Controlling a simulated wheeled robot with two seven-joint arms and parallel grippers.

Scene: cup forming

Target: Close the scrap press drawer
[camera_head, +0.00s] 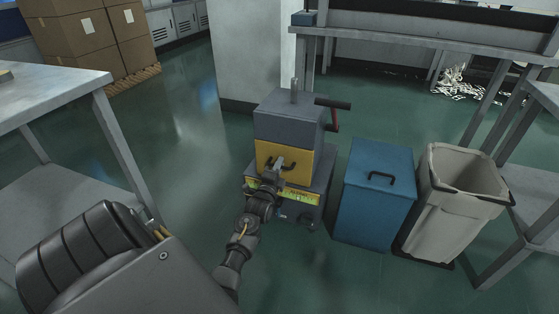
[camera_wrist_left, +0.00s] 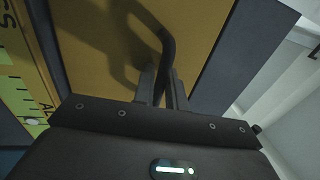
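The scrap press (camera_head: 290,125) is a grey machine standing on the floor in the middle of the head view. Its drawer has a yellow front (camera_head: 298,162) with a dark curved handle; the front looks about flush with the body, though I cannot tell exactly. My left gripper (camera_head: 275,168) reaches the handle from the front and covers part of it. In the left wrist view the two fingers (camera_wrist_left: 162,88) are close together on either side of the black handle (camera_wrist_left: 166,45), against the yellow front (camera_wrist_left: 205,25). My right gripper is not in view.
A blue lidded bin (camera_head: 375,195) and a grey open waste bin (camera_head: 455,205) stand right of the press. A grey table (camera_head: 50,95) is at the left, and a workbench (camera_head: 420,45) is behind. Green floor is clear left of the press.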

